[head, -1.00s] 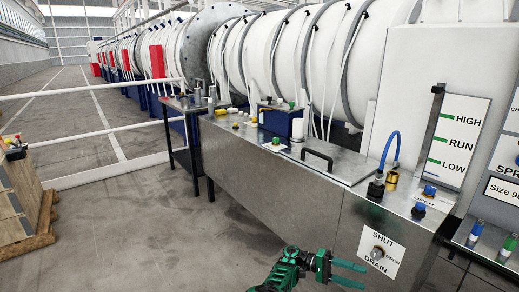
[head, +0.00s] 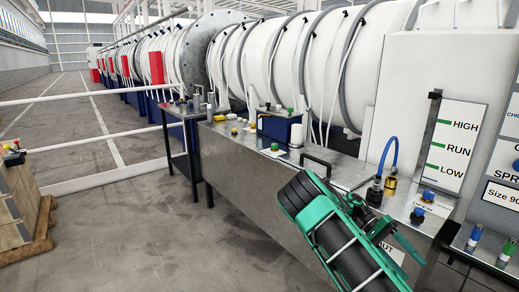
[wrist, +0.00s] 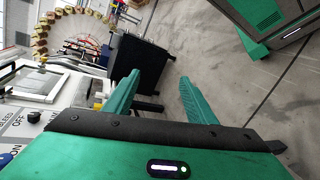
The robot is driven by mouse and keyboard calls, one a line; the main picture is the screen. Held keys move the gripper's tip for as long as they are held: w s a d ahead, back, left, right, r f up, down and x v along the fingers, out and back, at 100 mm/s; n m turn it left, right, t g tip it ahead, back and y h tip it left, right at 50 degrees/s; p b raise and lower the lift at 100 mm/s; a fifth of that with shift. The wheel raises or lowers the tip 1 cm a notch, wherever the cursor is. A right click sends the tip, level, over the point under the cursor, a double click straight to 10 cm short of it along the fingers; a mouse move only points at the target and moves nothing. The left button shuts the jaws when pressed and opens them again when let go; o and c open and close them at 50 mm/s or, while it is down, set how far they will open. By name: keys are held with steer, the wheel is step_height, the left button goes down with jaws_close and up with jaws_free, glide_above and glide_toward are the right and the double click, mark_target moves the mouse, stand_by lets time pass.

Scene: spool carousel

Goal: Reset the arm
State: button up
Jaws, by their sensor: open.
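My gripper (wrist: 160,84) is open in the wrist view, with its two green fingers apart and nothing between them. In the head view my gripper (head: 404,238) is partly hidden at the end of my green and black arm, in front of the metal tank (head: 245,165). The arm covers much of the tank's right front and most of the SHUT/DRAIN label (head: 392,262). I cannot tell in the head view how far the gripper is from the tank.
The blue hose (head: 388,155) and the blue knob (head: 417,213) are close to the gripper. A wooden crate (head: 22,205) stands at the left edge. White rails cross the left side, with open floor before them. The wrist view shows a dark cabinet (wrist: 142,65) and a switch panel (wrist: 30,130).

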steer(key=s+d+r+t+y, duration=0.35)
steer(key=s+r+y, duration=0.35)
steer(key=s+r, duration=0.55)
steer(key=s+a+r+n+t, duration=0.1)
steer(key=s+a+t, duration=0.3)
steer(key=s, duration=0.4)
steer(key=s+a+r+t, duration=0.3)
steer(key=s+a+t, duration=0.1)
steer(key=s, duration=0.5)
steer(key=shift+s+a+r+n+y, duration=0.2)
steer(key=shift+n+y, duration=0.1)
steer(key=shift+n, duration=0.1)
steer(key=shift+w+f, duration=0.3)
steer(key=shift+w, duration=0.3)
